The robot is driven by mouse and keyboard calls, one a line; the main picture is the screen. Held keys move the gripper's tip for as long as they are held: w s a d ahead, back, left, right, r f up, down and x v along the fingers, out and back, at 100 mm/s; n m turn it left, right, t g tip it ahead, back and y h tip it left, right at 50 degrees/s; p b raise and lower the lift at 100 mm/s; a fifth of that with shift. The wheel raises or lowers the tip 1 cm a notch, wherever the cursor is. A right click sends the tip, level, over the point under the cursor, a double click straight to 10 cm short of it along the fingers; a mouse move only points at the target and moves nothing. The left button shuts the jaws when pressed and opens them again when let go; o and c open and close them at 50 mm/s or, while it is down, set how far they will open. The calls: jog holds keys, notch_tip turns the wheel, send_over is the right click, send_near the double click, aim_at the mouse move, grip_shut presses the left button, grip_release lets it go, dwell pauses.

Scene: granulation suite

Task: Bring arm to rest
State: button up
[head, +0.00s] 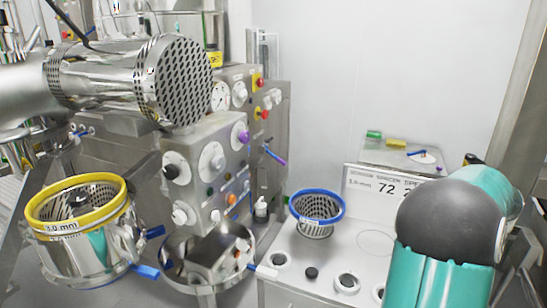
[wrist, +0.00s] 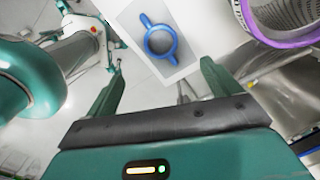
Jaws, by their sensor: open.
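My gripper (wrist: 161,68) shows in the wrist view with its two teal fingers spread wide and nothing between them. A blue two-winged knob (wrist: 159,40) on a white plate lies beyond the fingertips, apart from them as far as I can tell. In the head view my teal arm (head: 440,270) with its dark grey rounded joint fills the lower right. My gripper is not visible there.
A purple-rimmed mesh basket (wrist: 285,25) is close to the right finger. In the head view, a blue-rimmed basket (head: 317,207) sits on the white console, left of my arm. A yellow-rimmed basket (head: 77,203) and a perforated steel cylinder (head: 172,82) are at left.

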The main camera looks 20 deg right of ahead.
jog(key=w+a+r+n+t, duration=0.1)
jog(key=w+a+r+n, duration=0.3)
jog(key=a, duration=0.5)
jog(key=w+a+r+n+t, duration=0.1)
jog(key=w+a+n, duration=0.2)
jog(key=a+n, duration=0.4)
jog(key=w+a+r+n+t, duration=0.1)
jog(key=w+a+r+n, duration=0.25)
jog(key=a, duration=0.65)
jog(key=s+a+n+t, duration=0.1)
jog(key=s+a+n, duration=0.2)
jog(key=a+n, duration=0.5)
jog(key=s+a+n+t, duration=0.1)
jog(key=s+a+n, duration=0.3)
jog(key=a+n, duration=0.5)
jog(key=a, duration=0.6)
jog(key=shift+r+t, duration=0.3)
jog(key=shift+r, duration=0.05)
